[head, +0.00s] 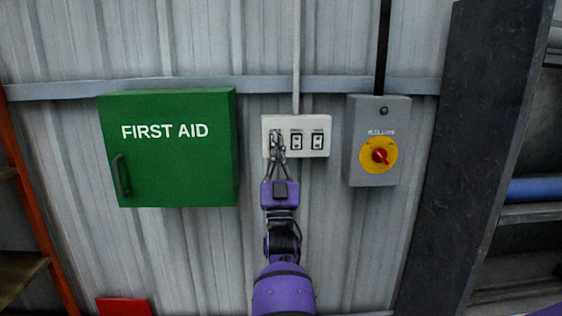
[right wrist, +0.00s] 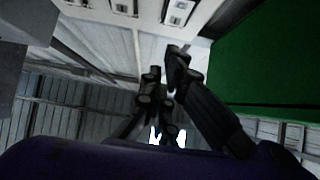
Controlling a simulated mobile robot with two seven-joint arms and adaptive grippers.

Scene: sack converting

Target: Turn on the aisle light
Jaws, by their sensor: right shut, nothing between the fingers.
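A white switch panel (head: 319,125) with a row of rocker switches is fixed to the corrugated wall. Two switches show clearly, the middle one (head: 296,141) and the right one (head: 318,141). My right gripper (head: 277,147) is shut and empty, with its fingertips in front of the left switch, which they mostly hide. I cannot tell whether the tips touch it. In the right wrist view the fingers (right wrist: 172,75) reach up towards the lower edge of the panel (right wrist: 150,22). My left gripper is not in view.
A green first aid cabinet (head: 180,165) is close on the left of the panel. A grey box (head: 372,175) with a red and yellow rotary switch (head: 378,155) is on the right. A conduit (head: 296,60) runs up from the panel. A dark column (head: 480,130) stands further right.

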